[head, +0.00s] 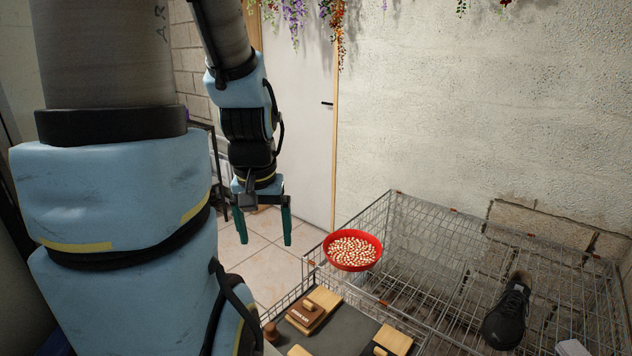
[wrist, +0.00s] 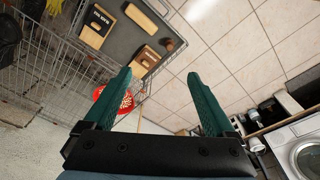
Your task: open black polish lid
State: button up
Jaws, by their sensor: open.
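My gripper (head: 265,238) hangs in the air left of the wire cage, fingers pointing down, open with nothing between them. In the wrist view its green fingers (wrist: 159,76) are spread over the tiled floor. A dark tray (head: 340,328) on the cage holds polish items and also shows in the wrist view (wrist: 122,34). On it are a brown labelled item with pale wood (head: 305,313), a pale wood piece with a dark part (head: 392,341) and a brown knob-like item (head: 271,331).
A red bowl of pale pieces (head: 352,251) sits on the wire cage (head: 440,240), and a black shoe (head: 507,315) lies to the right. A wall and a door (head: 303,110) stand behind. The tiled floor below my gripper is clear.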

jog(key=shift+c, duration=0.6)
jog(key=m+g+b, duration=0.2)
jog(key=m+b, duration=0.5)
jog(key=b, duration=0.6)
send_near(381, 350)
jog(key=f, duration=0.9)
jog(key=shift+s+d, duration=0.15)
jog(key=shift+s, duration=0.05)
jog(key=shift+c, duration=0.2)
grip_shut()
